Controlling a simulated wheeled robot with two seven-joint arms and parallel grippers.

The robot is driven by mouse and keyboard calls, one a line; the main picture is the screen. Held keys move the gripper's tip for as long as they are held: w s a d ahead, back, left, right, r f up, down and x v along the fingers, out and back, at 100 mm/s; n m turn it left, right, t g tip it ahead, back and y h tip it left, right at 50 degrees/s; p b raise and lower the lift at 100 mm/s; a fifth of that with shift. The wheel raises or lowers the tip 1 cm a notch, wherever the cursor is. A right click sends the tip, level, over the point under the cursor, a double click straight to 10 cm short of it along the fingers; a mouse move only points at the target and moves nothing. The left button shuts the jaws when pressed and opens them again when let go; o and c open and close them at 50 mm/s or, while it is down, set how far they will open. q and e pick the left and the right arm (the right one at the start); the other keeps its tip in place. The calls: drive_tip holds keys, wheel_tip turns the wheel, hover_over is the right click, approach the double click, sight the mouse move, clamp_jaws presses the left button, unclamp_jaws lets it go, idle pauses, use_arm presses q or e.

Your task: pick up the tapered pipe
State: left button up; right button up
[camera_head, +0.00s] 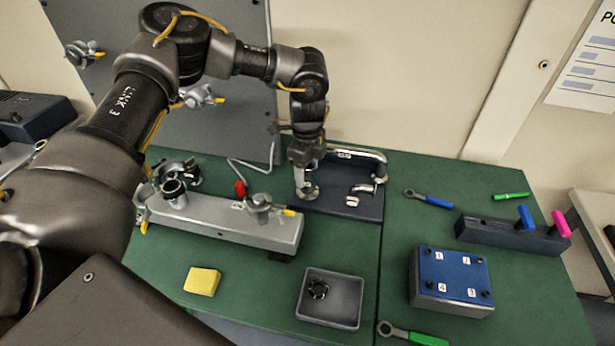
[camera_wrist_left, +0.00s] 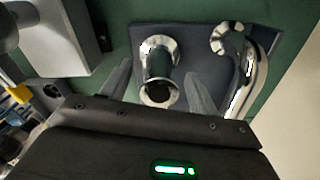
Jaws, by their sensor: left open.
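The tapered pipe (camera_wrist_left: 158,66) is a shiny metal piece with a flange at one end and a round opening at the other. It stands on a dark blue board (camera_head: 340,206). In the head view its flanged part (camera_head: 309,192) shows just below my left gripper (camera_head: 303,178), which partly hides the rest. In the left wrist view my left gripper (camera_wrist_left: 158,88) is open, one finger to each side of the pipe. I cannot tell whether either finger touches it. My right gripper is not in view.
A grey tray (camera_head: 331,299), a yellow block (camera_head: 202,281) and a blue-topped box (camera_head: 452,277) stand nearer on the green table.

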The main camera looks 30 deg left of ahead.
use_arm(q)
drive_tip(key=shift+f, duration=0.3)
drive_tip(key=c, duration=1.2)
drive_tip(key=shift+o, duration=0.2)
drive_tip(key=shift+r, duration=0.1)
wheel_tip(320, 180, up, 9)
drive_tip(key=b, duration=0.3)
drive_tip(key=shift+d, duration=0.1)
drive_tip(key=shift+r, duration=0.5)
